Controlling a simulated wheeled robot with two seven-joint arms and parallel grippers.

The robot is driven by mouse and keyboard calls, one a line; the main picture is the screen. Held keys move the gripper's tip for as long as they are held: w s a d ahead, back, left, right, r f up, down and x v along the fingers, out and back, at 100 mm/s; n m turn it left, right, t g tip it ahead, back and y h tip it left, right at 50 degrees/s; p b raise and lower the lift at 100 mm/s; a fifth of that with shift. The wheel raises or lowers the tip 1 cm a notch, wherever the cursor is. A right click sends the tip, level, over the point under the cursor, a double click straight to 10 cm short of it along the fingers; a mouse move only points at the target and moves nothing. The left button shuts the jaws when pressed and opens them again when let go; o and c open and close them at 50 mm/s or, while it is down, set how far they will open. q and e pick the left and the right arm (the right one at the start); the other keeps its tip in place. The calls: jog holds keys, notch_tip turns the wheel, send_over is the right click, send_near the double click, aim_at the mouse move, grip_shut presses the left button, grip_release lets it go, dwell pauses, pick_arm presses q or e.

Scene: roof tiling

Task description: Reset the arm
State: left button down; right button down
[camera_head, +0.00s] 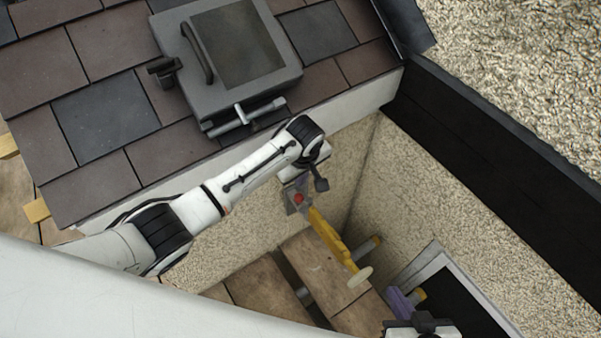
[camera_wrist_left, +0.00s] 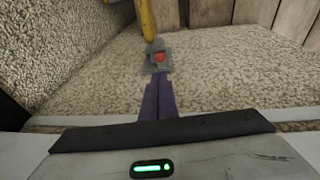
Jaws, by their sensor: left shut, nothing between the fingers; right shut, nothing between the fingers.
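My left arm reaches in from the left in the head view, across the roof's lower edge. My left gripper (camera_head: 301,187) points down past that edge; its purple fingers are shut and empty in the left wrist view (camera_wrist_left: 158,80). A grey bracket with a red knob (camera_head: 297,199) is close to the fingertips, and it also shows just beyond them in the wrist view (camera_wrist_left: 158,59). I cannot tell whether they touch. My right gripper (camera_head: 402,303) is at the bottom right, with its purple fingers shut and empty and its arm mostly out of frame.
The tiled roof (camera_head: 100,118) carries a grey box-like hatch (camera_head: 200,66) with handles. A yellow bar (camera_head: 332,238) runs from the bracket above wooden planks (camera_head: 312,268).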

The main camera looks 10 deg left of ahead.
dwell(0.6)
pick_arm(q)
jog(key=s+d+f+m+t+h, duration=0.1)
jog(key=s+d+f+m+h, duration=0.15)
jog(key=s, duration=0.45)
jog(key=s+d+f+m+t+h, duration=0.1)
jog(key=s+f+m, duration=0.3)
jog(key=s, duration=0.2)
jog(key=s+a+r+m+t, duration=0.4)
jog(key=s+a, duration=0.3)
jog(key=s, duration=0.4)
jog(key=shift+s+a+r+m, duration=0.2)
jog(key=shift+a+r+m, duration=0.15)
jog(key=shift+r+m, duration=0.3)
